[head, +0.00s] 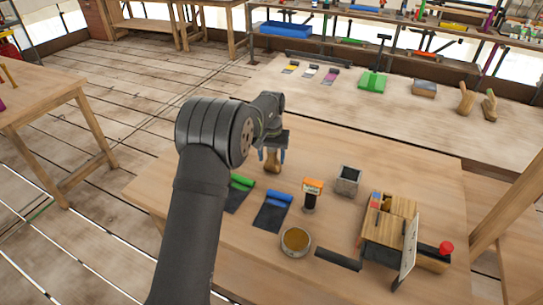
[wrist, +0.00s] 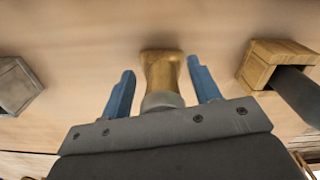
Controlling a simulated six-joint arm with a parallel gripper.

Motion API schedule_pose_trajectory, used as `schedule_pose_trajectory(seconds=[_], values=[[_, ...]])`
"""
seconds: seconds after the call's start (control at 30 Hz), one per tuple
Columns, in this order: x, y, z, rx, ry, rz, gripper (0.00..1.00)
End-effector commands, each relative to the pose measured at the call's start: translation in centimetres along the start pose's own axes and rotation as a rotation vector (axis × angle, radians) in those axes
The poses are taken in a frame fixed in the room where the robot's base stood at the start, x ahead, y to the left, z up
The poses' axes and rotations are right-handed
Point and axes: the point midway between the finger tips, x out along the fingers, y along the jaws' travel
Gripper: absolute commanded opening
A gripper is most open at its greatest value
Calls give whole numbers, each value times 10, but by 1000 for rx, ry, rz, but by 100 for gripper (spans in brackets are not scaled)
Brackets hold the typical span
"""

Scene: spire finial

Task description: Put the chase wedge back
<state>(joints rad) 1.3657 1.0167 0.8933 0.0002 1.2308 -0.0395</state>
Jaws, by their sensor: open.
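My gripper (head: 272,152) is over the far left part of the near table, its blue fingers pointing down. A waisted wooden tool (head: 272,166), probably the chase wedge, stands below and between the fingers. In the wrist view the wooden tool (wrist: 161,70) has a rounded grey part nearer the palm. My gripper (wrist: 162,90) is open there, with a finger on each side and a visible gap to both. The palm hides the tool's near end.
Green (head: 241,181) and blue (head: 278,197) rolls on dark mats, an orange-topped black tool (head: 312,192), a grey box (head: 347,180), a round dish (head: 295,241) and a wooden block assembly (head: 388,218) stand nearby. The back bench (head: 420,115) holds other tools.

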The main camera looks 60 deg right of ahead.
Motion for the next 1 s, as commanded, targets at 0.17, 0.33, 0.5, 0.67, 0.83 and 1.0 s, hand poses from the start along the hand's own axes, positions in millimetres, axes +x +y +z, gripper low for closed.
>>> schedule_pose_trajectory(seconds=[0.17,0.33,0.5,0.67,0.83,1.0], values=[[-14,0,-1,0,3,0,57],[-48,0,-1,0,4,0,57],[-84,0,-1,0,4,0,57],[-110,0,-1,0,2,0,57],[-122,0,0,0,0,0,57],[-123,0,0,0,0,0,57]])
